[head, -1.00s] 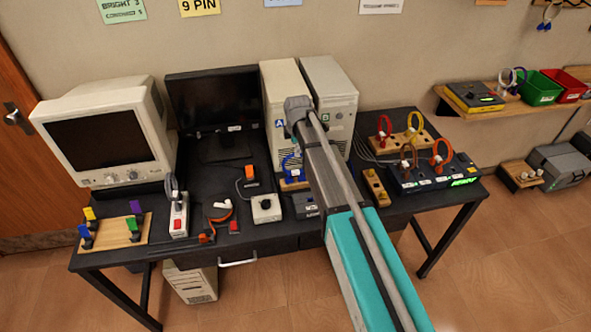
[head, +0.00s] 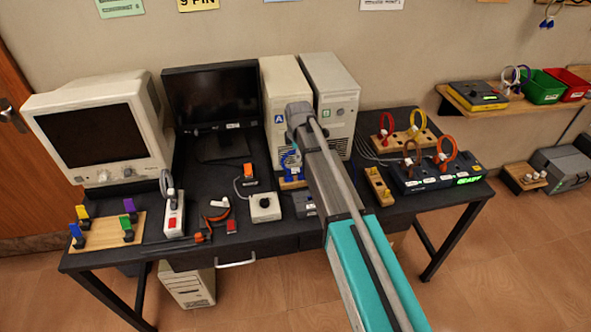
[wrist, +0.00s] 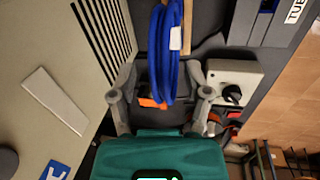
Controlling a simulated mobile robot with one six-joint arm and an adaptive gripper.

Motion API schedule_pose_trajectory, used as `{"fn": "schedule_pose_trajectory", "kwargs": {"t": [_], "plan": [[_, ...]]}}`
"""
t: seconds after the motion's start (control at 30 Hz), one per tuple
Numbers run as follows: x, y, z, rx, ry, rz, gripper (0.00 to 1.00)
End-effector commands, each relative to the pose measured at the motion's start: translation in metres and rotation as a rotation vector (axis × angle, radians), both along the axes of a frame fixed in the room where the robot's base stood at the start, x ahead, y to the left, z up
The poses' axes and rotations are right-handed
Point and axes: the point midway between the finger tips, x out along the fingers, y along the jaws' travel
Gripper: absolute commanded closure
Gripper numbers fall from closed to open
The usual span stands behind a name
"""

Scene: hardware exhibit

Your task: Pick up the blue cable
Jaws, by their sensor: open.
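The blue cable (head: 290,162) is a looped coil on a small wooden stand on the black desk, in front of the beige computer tower marked A; my arm partly covers it in the head view. In the wrist view the blue cable (wrist: 167,60) hangs as several strands with a white tag, beside a strip of wood. My gripper (wrist: 160,96) is open, with one finger on each side of the coil in the picture. I cannot tell whether the fingers touch it or how far apart in depth they are.
Two computer towers (head: 338,88) stand close behind the cable. A white box with a black knob (head: 264,207) is to its left. A black unit with orange and brown loops (head: 430,180) is to the right, and a CRT monitor (head: 98,135) stands at the left.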

Motion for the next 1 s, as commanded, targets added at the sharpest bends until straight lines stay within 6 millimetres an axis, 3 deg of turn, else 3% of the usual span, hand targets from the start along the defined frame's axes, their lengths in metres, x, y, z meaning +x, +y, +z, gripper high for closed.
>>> {"fn": "schedule_pose_trajectory", "kwargs": {"t": [0.57, 0.9, 1.0], "plan": [[0.0002, -0.0002, -0.0003, 0.0, 0.0, 0.0, 0.37], [0.0004, -0.0008, -0.0003, 0.0, 0.0, -0.001, 0.99], [0.0003, -0.0007, -0.0003, 0.0, 0.0, -0.001, 1.0]]}}
